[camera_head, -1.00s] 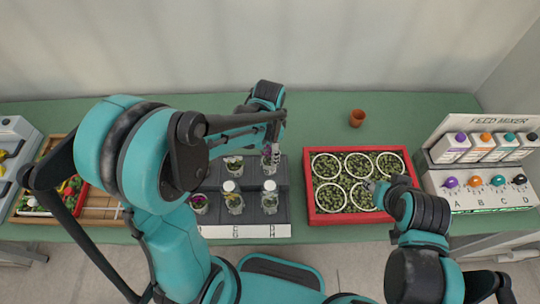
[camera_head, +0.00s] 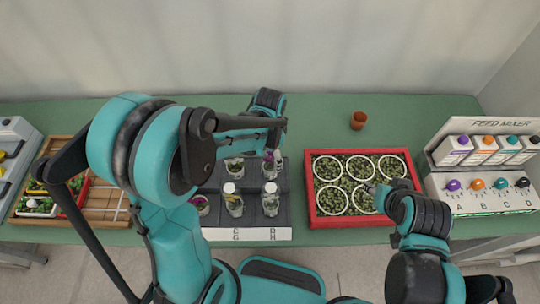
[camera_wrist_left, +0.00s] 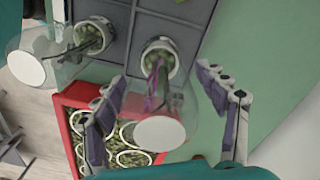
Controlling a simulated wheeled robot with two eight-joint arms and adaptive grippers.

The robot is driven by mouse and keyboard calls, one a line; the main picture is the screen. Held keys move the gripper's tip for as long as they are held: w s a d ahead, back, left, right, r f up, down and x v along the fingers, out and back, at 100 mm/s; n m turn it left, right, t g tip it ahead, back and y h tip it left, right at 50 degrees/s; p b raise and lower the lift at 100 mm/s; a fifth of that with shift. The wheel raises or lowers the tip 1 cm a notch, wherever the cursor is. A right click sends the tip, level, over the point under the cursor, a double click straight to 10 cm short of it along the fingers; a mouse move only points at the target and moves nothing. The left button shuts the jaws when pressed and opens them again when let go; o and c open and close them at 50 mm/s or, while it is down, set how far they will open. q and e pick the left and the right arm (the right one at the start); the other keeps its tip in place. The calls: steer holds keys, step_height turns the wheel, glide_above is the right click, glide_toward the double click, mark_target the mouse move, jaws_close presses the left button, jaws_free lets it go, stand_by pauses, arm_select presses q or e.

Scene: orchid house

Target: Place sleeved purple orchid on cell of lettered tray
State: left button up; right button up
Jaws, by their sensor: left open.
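The sleeved purple orchid (camera_head: 271,160) stands in the back right cell of the dark lettered tray (camera_head: 240,233). In the left wrist view, the purple stem (camera_wrist_left: 152,88) rises from a pot of green granules inside a clear sleeve with a white round label. My left gripper (camera_head: 278,142) is above this plant, and its open fingers (camera_wrist_left: 165,108) are on either side of the sleeve; I cannot tell if they touch it. My right gripper (camera_head: 374,190) is by the red tray, its fingers mostly hidden by its wrist.
More sleeved plants (camera_head: 234,203) stand in the lettered tray. The red tray (camera_head: 351,221) of granules with white rings is to its right. A brown pot (camera_head: 358,120), a feed mixer (camera_head: 480,190) and a wooden tray (camera_head: 105,217) stand on the green table.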

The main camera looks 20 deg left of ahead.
arm_select(q)
step_height(320, 180, up, 11)
steer(key=p, duration=0.3)
steer(key=shift+r, duration=0.1)
steer(key=shift+s+a+r, duration=0.1)
steer(key=shift+s+r, duration=0.1)
steer(key=shift+r, duration=0.4)
steer(key=s+a+r+n+t, duration=0.4)
steer(key=s+n+t, duration=0.3)
steer(key=s+n, duration=0.2)
steer(key=shift+s+a, duration=0.2)
steer(key=shift+s, duration=0.2)
